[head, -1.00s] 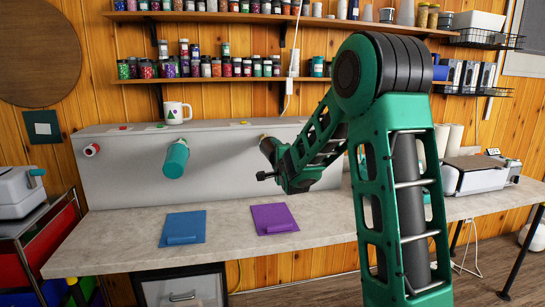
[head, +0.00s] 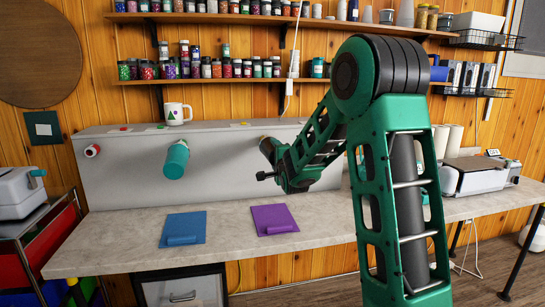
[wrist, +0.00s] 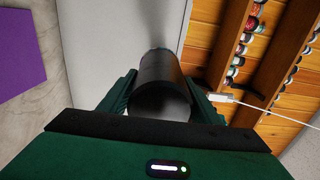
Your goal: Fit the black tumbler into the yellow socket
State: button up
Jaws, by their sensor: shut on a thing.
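The black tumbler (wrist: 160,80) is in the wrist view, between the two fingers of my gripper (wrist: 162,98), which is shut on it. Its far end points at the grey panel (wrist: 115,35). I cannot tell whether that end touches the panel or sits in a socket. In the head view my gripper (head: 268,146) is at the panel's right part, mostly seen from behind the arm. The yellow socket does not show clearly and may be hidden behind the tumbler. A small yellow tag (head: 239,125) lies on the panel's top.
A teal tumbler (head: 176,160) sticks out of the panel further left, and a red-and-white fitting (head: 92,151) is at the far left. A mug (head: 177,113) stands on top. Blue (head: 183,229) and purple (head: 274,219) mats lie on the counter (head: 120,228).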

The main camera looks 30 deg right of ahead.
jog(key=shift+w+d+r, duration=0.1)
jog(key=shift+w+r, duration=0.05)
jog(key=shift+r, duration=0.1)
jog(key=o, duration=1.7)
jog(key=shift+w, duration=0.1)
jog(key=shift+c, duration=0.2)
jog(key=o, duration=0.8)
jog(key=shift+f, duration=0.25)
jog(key=shift+s, duration=0.2)
jog(key=shift+v, duration=3.45)
